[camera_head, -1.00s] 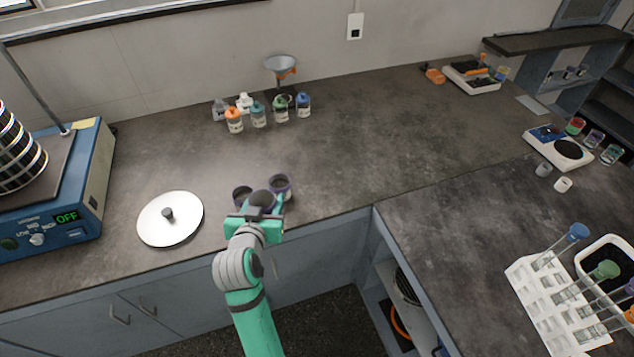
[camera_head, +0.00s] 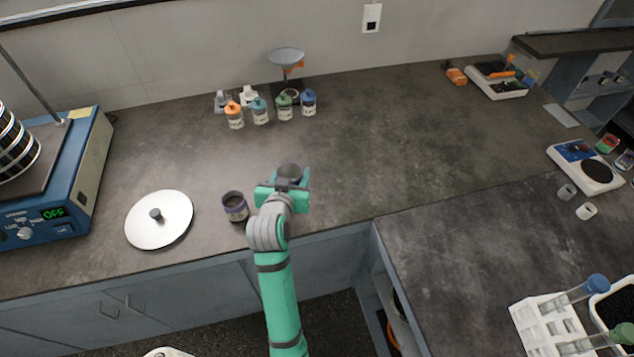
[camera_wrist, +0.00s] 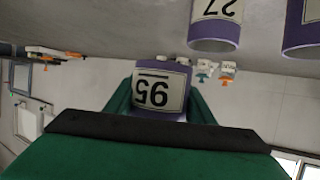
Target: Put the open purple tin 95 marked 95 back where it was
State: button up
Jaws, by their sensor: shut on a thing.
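My gripper (camera_head: 283,186) is shut on the purple tin 95 (camera_wrist: 158,92), whose 95 label shows upside down between the fingers in the wrist view. In the head view a dark round tin top (camera_head: 290,171) shows at my gripper; the rest is hidden by the fingers. I cannot tell whether the tin touches the counter. A tin marked 27 (camera_wrist: 215,22) stands close beside it in the wrist view, with another purple-rimmed tin (camera_wrist: 304,25) at the picture's edge. In the head view one open purple tin (camera_head: 235,206) stands left of my gripper.
A round white lid (camera_head: 160,220) lies left, beside the blue shaker (camera_head: 75,190). Several small bottles (camera_head: 260,112) and a funnel (camera_head: 287,57) stand at the back. A balance (camera_head: 585,166) and test tube rack (camera_head: 545,325) are right. The counter right of my gripper is clear.

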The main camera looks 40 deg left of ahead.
send_over(315, 188)
jog(key=f, duration=0.6)
jog(key=shift+s+a+f, duration=0.1)
jog(key=shift+s+f, duration=0.1)
jog(key=shift+s, duration=0.05)
jog(key=shift+w+f, duration=0.2)
jog(key=shift+f, duration=0.8)
jog(key=shift+w+f, duration=0.15)
jog(key=shift+f, duration=0.8)
jog(key=shift+f, duration=0.15)
jog(key=o, duration=1.1)
jog(key=shift+s+r, duration=0.15)
jog(key=shift+r, duration=0.05)
jog(key=v, duration=1.1)
jog(key=shift+s+d+r, duration=0.1)
jog(key=shift+s+d, duration=0.15)
jog(key=shift+d, duration=0.15)
